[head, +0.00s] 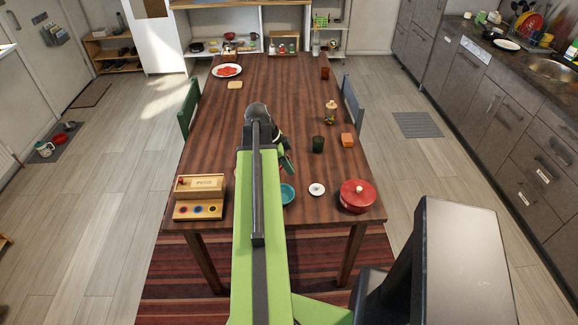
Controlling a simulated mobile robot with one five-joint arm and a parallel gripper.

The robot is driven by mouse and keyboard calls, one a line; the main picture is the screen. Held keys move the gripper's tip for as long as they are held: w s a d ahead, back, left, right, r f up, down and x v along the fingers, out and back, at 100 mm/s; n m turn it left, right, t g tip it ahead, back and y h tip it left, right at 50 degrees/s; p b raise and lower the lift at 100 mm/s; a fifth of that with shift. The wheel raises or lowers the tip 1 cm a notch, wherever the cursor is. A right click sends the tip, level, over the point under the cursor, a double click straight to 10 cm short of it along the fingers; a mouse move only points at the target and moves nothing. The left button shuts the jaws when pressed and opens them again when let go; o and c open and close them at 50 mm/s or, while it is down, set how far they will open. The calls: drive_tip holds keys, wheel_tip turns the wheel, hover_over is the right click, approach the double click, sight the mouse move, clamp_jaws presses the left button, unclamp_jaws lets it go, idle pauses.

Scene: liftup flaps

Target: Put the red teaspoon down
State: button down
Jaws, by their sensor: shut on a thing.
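My gripper (262,122) is at the far end of my green arm, over the middle of the wooden table (225,130). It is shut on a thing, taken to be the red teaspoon. My arm and wrist hide the fingertips, and I cannot make out the teaspoon in the head view. How high the gripper is above the tabletop is hard to tell.
Around my arm stand a wooden box (199,197), a teal bowl (287,193), a white saucer (317,189), a red pot (357,196), a dark green cup (318,144) and an orange block (347,140). The table's left middle is clear.

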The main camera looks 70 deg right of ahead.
wheel_tip(320, 180, down, 9)
drive_tip(key=b, duration=0.8)
drive_tip(key=shift+r, duration=0.1)
drive_tip(key=c, duration=1.4)
unclamp_jaws()
drive_tip(key=shift+c, duration=0.2)
wheel_tip(320, 180, up, 7)
drive_tip(key=p, duration=0.7)
